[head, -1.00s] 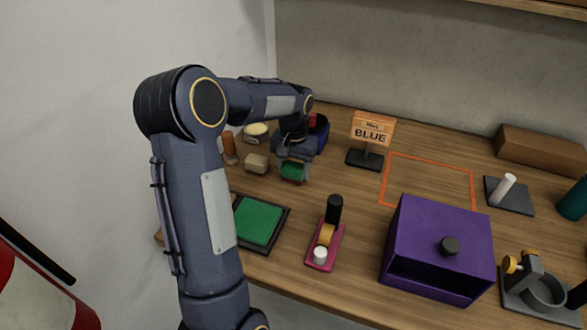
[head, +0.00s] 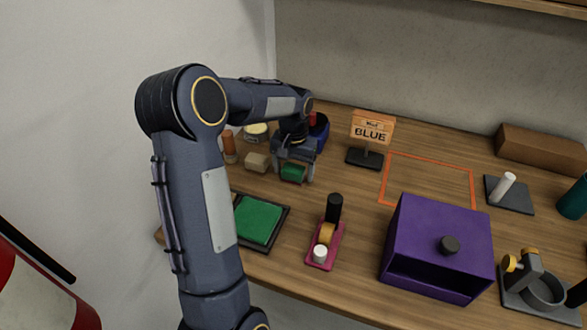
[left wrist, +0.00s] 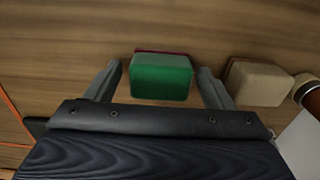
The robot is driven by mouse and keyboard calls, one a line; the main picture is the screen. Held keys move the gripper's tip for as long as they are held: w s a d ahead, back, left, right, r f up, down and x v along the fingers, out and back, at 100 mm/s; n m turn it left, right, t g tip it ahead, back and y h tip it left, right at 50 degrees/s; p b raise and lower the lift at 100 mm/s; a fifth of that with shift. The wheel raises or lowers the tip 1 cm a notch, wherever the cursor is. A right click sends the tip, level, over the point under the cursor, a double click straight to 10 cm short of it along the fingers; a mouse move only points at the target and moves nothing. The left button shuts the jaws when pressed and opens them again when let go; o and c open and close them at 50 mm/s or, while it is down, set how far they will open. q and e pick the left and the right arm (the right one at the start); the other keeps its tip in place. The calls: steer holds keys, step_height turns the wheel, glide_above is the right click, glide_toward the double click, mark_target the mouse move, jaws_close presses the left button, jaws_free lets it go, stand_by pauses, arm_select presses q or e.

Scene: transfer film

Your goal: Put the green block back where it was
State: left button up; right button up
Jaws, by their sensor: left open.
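The green block (head: 292,173) stands on the wooden table at the left, in front of the blue container (head: 320,132). My left gripper (head: 293,178) is open, with one finger on each side of the block. In the left wrist view the green block (left wrist: 161,77) sits between the two open fingers (left wrist: 160,78), with a visible gap on both sides. A dark red edge shows at the block's far side. My right gripper is not in view.
A beige block (head: 257,163) stands close to the left finger. A green pad in a dark tray (head: 284,214), a pink tape stand (head: 325,245) and a purple box (head: 437,240) are nearer the front. A BLUE sign (head: 371,131) stands behind. The orange outline (head: 428,161) encloses bare table.

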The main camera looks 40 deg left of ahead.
mark_target(293, 168)
arm_select(q)
step_height(293, 168, up, 12)
steer(key=s+d+r+m+t+h, duration=0.1)
steer(key=s+d+r+t+h, duration=0.15)
steer(key=s+d, duration=0.75)
steer(key=s+d+f+t, duration=0.1)
steer(key=s+d+f, duration=0.2)
steer(key=s, duration=0.3)
steer(key=s+d+f+m+t+h, duration=0.1)
steer(key=s+d+f+t, duration=0.1)
steer(key=s+d, duration=0.3)
steer(key=shift+s+d+f, duration=0.35)
steer(key=shift+s+f, duration=0.1)
steer(key=shift+s, duration=0.65)
